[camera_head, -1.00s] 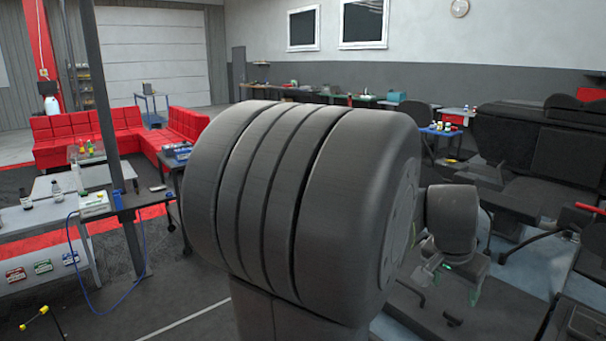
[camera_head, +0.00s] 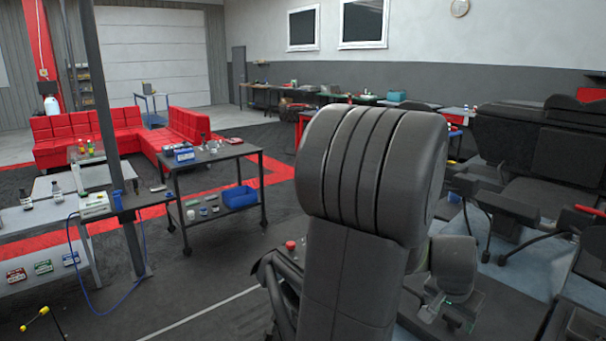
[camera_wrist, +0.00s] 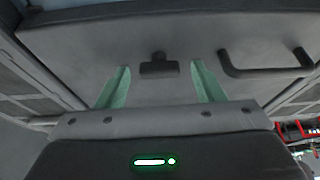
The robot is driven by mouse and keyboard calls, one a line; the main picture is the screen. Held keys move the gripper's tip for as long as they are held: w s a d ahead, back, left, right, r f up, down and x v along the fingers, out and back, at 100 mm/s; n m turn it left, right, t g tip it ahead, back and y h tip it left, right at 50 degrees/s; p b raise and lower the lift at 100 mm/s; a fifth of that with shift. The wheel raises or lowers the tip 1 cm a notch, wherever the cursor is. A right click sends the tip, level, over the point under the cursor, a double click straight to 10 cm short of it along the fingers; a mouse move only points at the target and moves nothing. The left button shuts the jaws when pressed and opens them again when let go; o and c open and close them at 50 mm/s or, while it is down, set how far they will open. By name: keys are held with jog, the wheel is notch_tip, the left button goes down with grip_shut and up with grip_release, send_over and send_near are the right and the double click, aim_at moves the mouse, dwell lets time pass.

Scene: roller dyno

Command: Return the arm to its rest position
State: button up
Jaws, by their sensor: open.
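My gripper (camera_wrist: 160,68) shows in the wrist view with its two green fingers spread wide apart and nothing between them. Past the fingers is a grey panel-like surface with a small dark block and a dark bar handle (camera_wrist: 265,70). I cannot tell how far the fingers are from it. In the head view my arm stands folded right of the middle, its big rounded joint (camera_head: 370,170) uppermost. A smaller wrist link (camera_head: 453,268) hangs behind it at the lower right.
A black cart (camera_head: 212,165) with a blue bin (camera_head: 240,197) stands left of my arm. A grey post (camera_head: 112,120) and a pale workbench (camera_head: 45,215) are farther left. Red sofas (camera_head: 80,137) stand behind. Dark bulky equipment (camera_head: 540,140) fills the right.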

jog(key=shift+s+r+n+p, duration=0.25)
jog(key=shift+n+p, duration=0.15)
jog(key=shift+n, duration=0.1)
jog(key=shift+d+f+n+t+y+p, duration=0.1)
jog(key=shift+n+t+y+p, duration=0.5)
jog(key=shift+n, duration=0.7)
jog(key=shift+d+n+y, duration=0.1)
jog(key=shift+n+y, duration=0.3)
jog(key=shift+n, duration=1)
jog(key=v, duration=1.2)
jog(key=shift+s+r+b, duration=0.2)
jog(key=shift+s+b, duration=0.05)
jog(key=shift+b, duration=0.1)
jog(key=shift+r, duration=0.1)
